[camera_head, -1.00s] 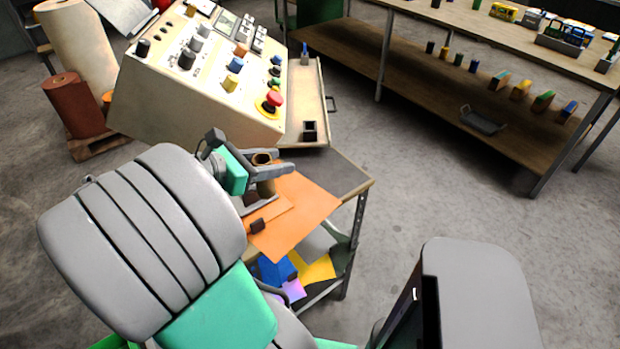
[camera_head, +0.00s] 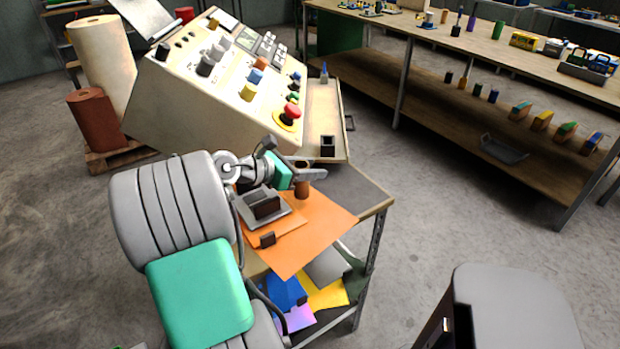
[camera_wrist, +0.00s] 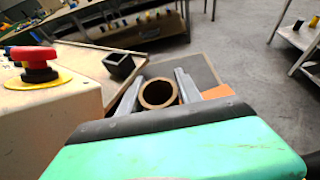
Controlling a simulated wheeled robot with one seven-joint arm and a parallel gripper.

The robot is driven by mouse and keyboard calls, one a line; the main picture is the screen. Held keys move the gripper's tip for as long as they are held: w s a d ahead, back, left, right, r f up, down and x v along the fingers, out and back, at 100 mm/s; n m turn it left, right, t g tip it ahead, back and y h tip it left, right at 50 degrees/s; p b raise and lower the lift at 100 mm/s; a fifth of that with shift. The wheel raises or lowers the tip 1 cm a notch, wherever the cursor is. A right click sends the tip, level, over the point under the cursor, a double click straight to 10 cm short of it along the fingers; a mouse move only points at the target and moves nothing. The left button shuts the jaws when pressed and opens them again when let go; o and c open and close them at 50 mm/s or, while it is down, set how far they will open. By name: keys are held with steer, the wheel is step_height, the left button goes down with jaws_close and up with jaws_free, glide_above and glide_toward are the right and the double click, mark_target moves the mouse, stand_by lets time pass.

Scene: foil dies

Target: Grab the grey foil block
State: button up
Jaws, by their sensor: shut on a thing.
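My gripper (camera_head: 305,177) is above the small table beside the control console. Its two fingers are shut on a brown hollow cylinder (camera_head: 302,188). In the wrist view, the cylinder's round open top (camera_wrist: 158,93) sits between the grey fingers. Grey blocks or knobs (camera_head: 207,64) stand on the sloped console panel, left of and beyond my gripper. I cannot tell which thing is the grey foil block. A grey piece with a dark block on it (camera_head: 265,207) lies on the table left of the gripper, partly beside my arm.
Orange sheets (camera_head: 310,235) cover part of the table, with a small dark block (camera_head: 267,240) on them. An open tray with a black square cup (camera_head: 328,146) is behind. The console (camera_head: 195,105) is close on the left. Open floor (camera_head: 430,200) lies right.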

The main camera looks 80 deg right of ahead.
step_height(320, 180, down, 3)
steer(key=shift+r, duration=0.25)
steer(key=o, duration=1.3)
